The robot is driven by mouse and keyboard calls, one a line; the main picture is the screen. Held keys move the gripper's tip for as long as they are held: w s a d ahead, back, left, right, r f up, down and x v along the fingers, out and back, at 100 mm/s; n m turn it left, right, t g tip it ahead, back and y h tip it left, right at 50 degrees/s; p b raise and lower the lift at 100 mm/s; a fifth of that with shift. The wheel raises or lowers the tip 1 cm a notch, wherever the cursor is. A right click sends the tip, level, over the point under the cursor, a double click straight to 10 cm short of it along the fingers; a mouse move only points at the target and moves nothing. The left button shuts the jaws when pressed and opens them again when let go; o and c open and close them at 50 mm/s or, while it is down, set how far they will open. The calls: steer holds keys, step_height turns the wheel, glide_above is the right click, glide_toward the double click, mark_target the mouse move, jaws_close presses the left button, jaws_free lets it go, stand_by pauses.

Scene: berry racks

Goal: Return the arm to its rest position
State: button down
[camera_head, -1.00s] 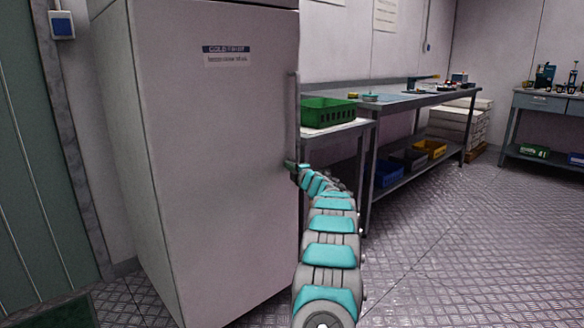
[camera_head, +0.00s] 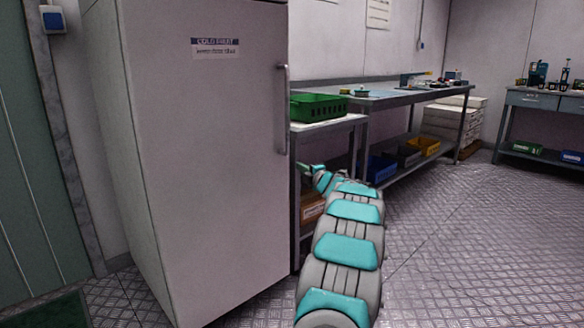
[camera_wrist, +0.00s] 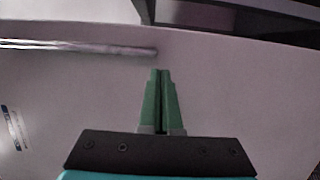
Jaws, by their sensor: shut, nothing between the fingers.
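My gripper (camera_head: 303,168) is at the end of my teal and grey arm, just right of the tall white cold cabinet (camera_head: 205,150) in the head view. In the wrist view my gripper (camera_wrist: 160,73) shows two green fingers pressed together with nothing between them. The cabinet door fills most of the wrist view behind the fingers. Its door handle (camera_wrist: 90,47) lies to the upper left of the fingertips, apart from them. The handle also shows upright in the head view (camera_head: 282,110). The cabinet door looks closed.
A side table (camera_head: 335,123) bearing a green crate (camera_head: 318,115) stands right of the cabinet. A long workbench (camera_head: 400,97) with bins on its lower shelf runs behind it. Another bench (camera_head: 545,101) stands at far right. The patterned floor (camera_head: 470,240) at right is clear.

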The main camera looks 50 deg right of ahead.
steer(key=w+a+r+m+g+h, duration=0.1)
steer(key=w+a+m+g, duration=0.15)
steer(key=a, duration=0.55)
steer(key=w+a+r+m+g, duration=0.2)
steer(key=w+a+m, duration=0.2)
steer(key=a, duration=0.3)
steer(key=s+a+f+m+g+y, duration=0.1)
steer(key=s+a+f+m+g, duration=0.15)
steer(key=a, duration=0.85)
steer(key=s+a+f+m+g+y, duration=0.1)
steer(key=s+a+f+m+g, duration=0.2)
steer(key=a, duration=0.8)
steer(key=s+a+f+g+y, duration=0.2)
steer(key=s+a+f, duration=0.1)
steer(key=s+a, duration=0.5)
steer(key=s+a+f+g+y, duration=0.15)
steer(key=s+a+f, duration=0.3)
steer(key=a, duration=0.65)
steer(key=s+a+f+g+y, duration=0.1)
steer(key=s+a+g, duration=0.1)
steer(key=s+a, duration=0.5)
steer(key=s+a+f+m+g+y, duration=0.1)
steer(key=s+a, duration=0.6)
steer(key=s, duration=0.8)
steer(key=shift+s+a+f+g+y, duration=0.35)
steer(key=shift+f+g+y, duration=0.2)
steer(key=shift+f+g, duration=0.3)
